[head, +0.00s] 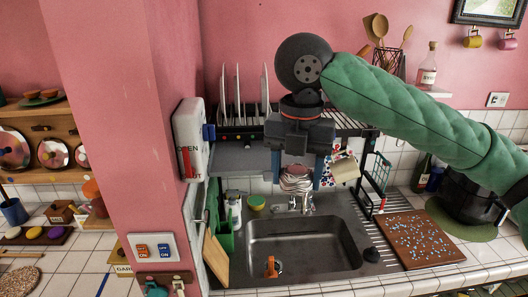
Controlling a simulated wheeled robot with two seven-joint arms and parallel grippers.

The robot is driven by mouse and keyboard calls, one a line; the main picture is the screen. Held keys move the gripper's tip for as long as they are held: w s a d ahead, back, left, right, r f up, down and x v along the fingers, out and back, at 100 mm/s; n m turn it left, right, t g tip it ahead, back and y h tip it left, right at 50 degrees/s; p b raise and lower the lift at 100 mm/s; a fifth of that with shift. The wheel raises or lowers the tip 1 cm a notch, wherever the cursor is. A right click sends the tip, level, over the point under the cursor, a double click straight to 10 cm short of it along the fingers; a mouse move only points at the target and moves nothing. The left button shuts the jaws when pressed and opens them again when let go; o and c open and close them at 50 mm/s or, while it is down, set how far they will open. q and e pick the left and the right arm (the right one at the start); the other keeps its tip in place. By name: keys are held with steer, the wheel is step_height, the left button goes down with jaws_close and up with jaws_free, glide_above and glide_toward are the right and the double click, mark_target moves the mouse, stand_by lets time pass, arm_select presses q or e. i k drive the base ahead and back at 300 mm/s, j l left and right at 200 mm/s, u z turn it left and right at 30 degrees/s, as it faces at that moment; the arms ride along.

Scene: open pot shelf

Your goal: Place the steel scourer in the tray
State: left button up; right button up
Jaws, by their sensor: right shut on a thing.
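My right gripper (298,176) hangs fingers-down above the back of the sink, its arm coming in from the right. It is shut on the steel scourer (296,180), a round, ridged, shiny clump between the two blue fingers. The scourer is held in the air in front of the faucet. A grey tray-like surface (232,160) lies under the dish rack to the left of the gripper; my gripper hides part of it, and I cannot tell for sure that it is the tray. My left gripper is not in view.
The sink (305,243) below holds a small orange item (271,267). The dish rack (255,118) with upright plates stands behind the gripper. The white box (190,142) and pink pillar (125,120) stand left. A brown speckled board (418,238) lies right of the sink.

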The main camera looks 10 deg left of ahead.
mark_target(266, 163)
steer(key=i, duration=1)
